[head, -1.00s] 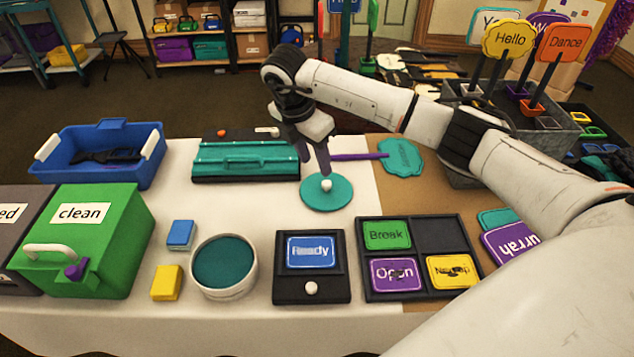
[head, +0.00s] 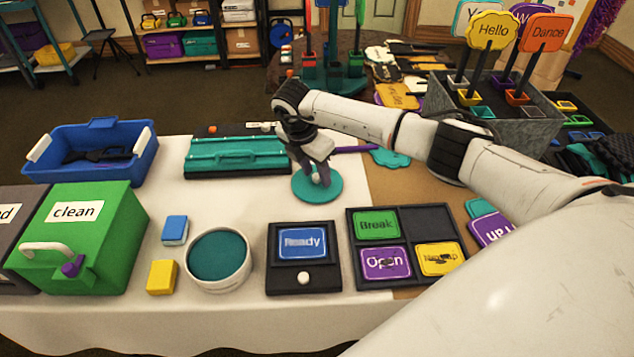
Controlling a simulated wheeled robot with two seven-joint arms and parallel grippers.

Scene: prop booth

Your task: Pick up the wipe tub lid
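The wipe tub lid (head: 317,195) is a teal disc with a small white knob, lying flat on the white tablecloth. The round white tub (head: 218,262), teal inside, stands apart from it, nearer and to the left. My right gripper (head: 318,177) points down over the lid with its fingertips at the knob and mostly hides it. I cannot tell whether the fingers have closed on the knob. The lid appears to rest on the table. My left gripper is not in view.
A teal case (head: 237,155) lies just left of the lid. A black stand with a "Ready" card (head: 303,243) and a card tray (head: 407,222) sit in front. A blue bin (head: 60,165) and green "clean" box (head: 85,235) stand at left.

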